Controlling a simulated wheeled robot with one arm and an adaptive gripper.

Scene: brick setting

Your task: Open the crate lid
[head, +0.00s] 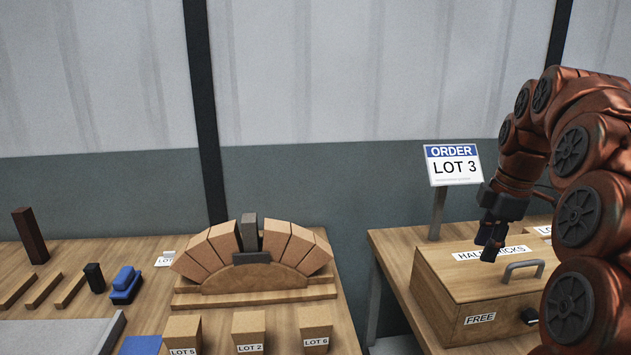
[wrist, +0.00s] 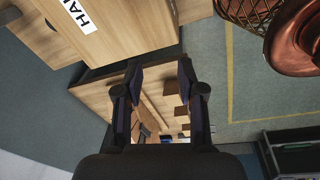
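The crate (head: 440,312) is a wooden box on the right-hand table. Its lid (head: 450,278) lies flat on top and looks closed, with a half-bricks label. A grey bar handle (head: 524,265) stands on the lid near its front edge. A FREE label and a small dark fitting (head: 530,316) are on the front. My gripper (head: 493,241) appears in front of the label, left of the handle; its height above the lid is hard to tell. In the wrist view the fingers (wrist: 160,73) are apart with nothing gripped, and a labelled wooden panel (wrist: 130,25) shows beyond them.
An ORDER LOT 3 sign (head: 453,165) stands behind the crate on a post. The left table holds a brick arch (head: 255,280), lot-labelled blocks (head: 250,328), and a blue brush (head: 126,284). A gap separates the two tables. A wire basket (wrist: 245,12) shows in the wrist view.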

